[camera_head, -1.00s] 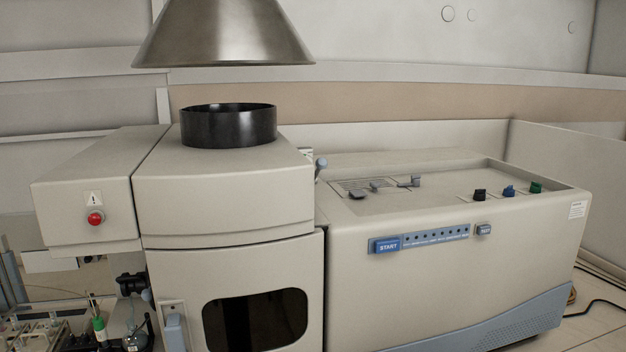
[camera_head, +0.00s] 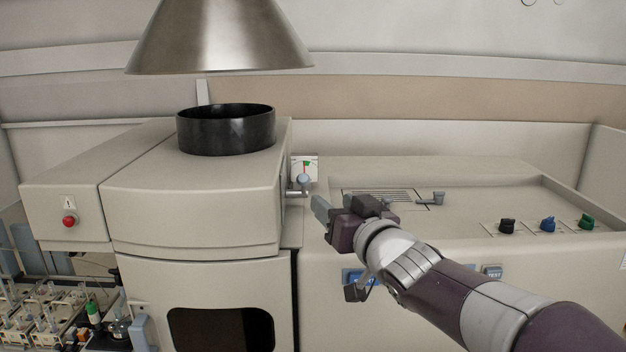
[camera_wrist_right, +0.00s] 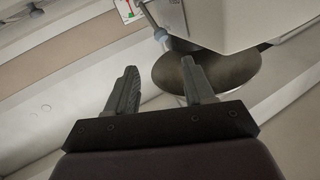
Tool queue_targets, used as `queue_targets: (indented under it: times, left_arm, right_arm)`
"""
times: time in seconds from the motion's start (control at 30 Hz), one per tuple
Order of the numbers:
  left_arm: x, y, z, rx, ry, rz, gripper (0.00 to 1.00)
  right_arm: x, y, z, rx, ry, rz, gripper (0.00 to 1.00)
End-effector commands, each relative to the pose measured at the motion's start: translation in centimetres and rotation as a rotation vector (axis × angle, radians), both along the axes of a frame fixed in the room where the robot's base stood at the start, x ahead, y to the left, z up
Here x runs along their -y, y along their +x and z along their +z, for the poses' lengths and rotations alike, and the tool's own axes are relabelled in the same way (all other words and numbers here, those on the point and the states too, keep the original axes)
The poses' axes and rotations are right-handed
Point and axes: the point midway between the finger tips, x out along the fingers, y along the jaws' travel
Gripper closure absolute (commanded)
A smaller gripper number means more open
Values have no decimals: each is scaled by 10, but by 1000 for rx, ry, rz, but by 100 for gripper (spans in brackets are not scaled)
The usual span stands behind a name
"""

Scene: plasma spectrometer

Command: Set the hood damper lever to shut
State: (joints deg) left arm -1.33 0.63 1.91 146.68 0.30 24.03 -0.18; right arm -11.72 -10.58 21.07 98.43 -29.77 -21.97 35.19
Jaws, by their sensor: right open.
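The hood damper lever (camera_head: 304,180) has a blue-grey round knob and sits on the right side of the beige instrument housing, in front of a small white plate (camera_head: 305,166) with red and green marks. In the right wrist view the lever (camera_wrist_right: 158,32) is at the top, with part of the plate (camera_wrist_right: 128,8) beside it. My right gripper (camera_head: 322,207) is just right of and below the lever in the head view. Its two fingers (camera_wrist_right: 160,66) are spread and empty, apart from the knob. My left gripper is not in view.
A metal hood (camera_head: 220,40) hangs above a black ring (camera_head: 226,130) on the housing. To the right is a lower cabinet top with a grey lever (camera_head: 436,198) and black, blue and green knobs (camera_head: 547,224). A glassware rack (camera_head: 35,318) stands lower left.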

Motion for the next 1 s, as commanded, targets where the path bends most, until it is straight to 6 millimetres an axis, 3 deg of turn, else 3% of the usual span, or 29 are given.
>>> queue_targets:
  times: [0.4, 0.6, 0.87, 0.9, 1.0]
  left_arm:
    - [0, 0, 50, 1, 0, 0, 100]
    - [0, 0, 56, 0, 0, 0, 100]
    - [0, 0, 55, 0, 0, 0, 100]
    - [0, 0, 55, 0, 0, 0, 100]
    - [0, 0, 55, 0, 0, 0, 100]
  right_arm:
    - [-37, 92, 4, -6, -2, -3, 47]
    - [-44, 108, 0, -5, -3, -2, 47]
    - [-44, 109, -2, -5, -3, -3, 47]
    - [-44, 109, -2, -5, -3, -3, 50]
    - [-44, 109, -2, -6, -3, -3, 83]
